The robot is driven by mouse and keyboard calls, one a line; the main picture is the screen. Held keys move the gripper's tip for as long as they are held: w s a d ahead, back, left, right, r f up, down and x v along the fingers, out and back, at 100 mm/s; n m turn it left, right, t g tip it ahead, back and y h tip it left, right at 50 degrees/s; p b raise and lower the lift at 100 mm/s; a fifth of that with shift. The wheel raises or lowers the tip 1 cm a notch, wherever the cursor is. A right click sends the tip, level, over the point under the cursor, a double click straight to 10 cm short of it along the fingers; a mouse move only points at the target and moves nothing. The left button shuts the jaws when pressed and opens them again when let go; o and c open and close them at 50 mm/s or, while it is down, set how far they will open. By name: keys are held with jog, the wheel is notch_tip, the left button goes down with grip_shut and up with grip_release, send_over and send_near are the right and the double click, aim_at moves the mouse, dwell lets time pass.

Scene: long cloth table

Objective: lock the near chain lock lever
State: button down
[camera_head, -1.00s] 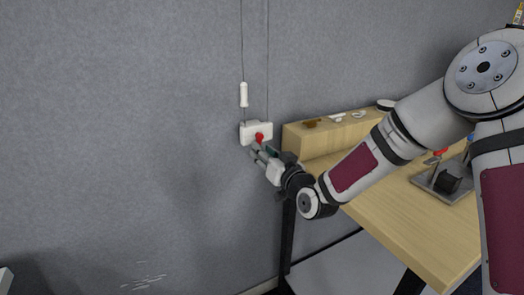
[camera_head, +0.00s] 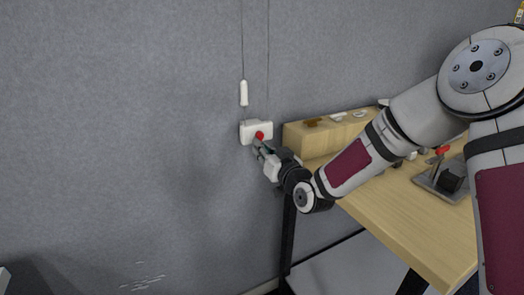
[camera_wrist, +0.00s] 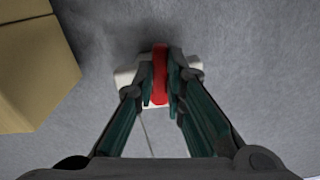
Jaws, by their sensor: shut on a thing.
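The white chain lock housing (camera_head: 249,128) is fixed to the grey wall. Its red lever (camera_head: 260,135) shows at the housing's lower right in the head view. In the wrist view the red lever (camera_wrist: 160,72) stands between my two fingertips, with the white housing (camera_wrist: 125,77) behind it. My gripper (camera_head: 259,149) is at the lever, and in the wrist view its fingers (camera_wrist: 160,90) are shut on the lever from both sides. The fingers partly hide the housing and the lever's sides.
Two thin cords (camera_head: 268,50) run up the wall above the housing, one with a white pull handle (camera_head: 243,93). The wooden table (camera_head: 410,225) stands to the right, with a raised wooden block (camera_head: 310,138) close beside the housing. The wall left of the lock is clear.

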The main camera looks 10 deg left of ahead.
jog(key=shift+w+d+n+b, duration=0.15)
jog(key=shift+d+n+b, duration=0.1)
jog(key=shift+n+b, duration=0.65)
jog(key=c, duration=1.6)
grip_release()
jog(key=shift+c, duration=0.2)
jog(key=v, duration=1.2)
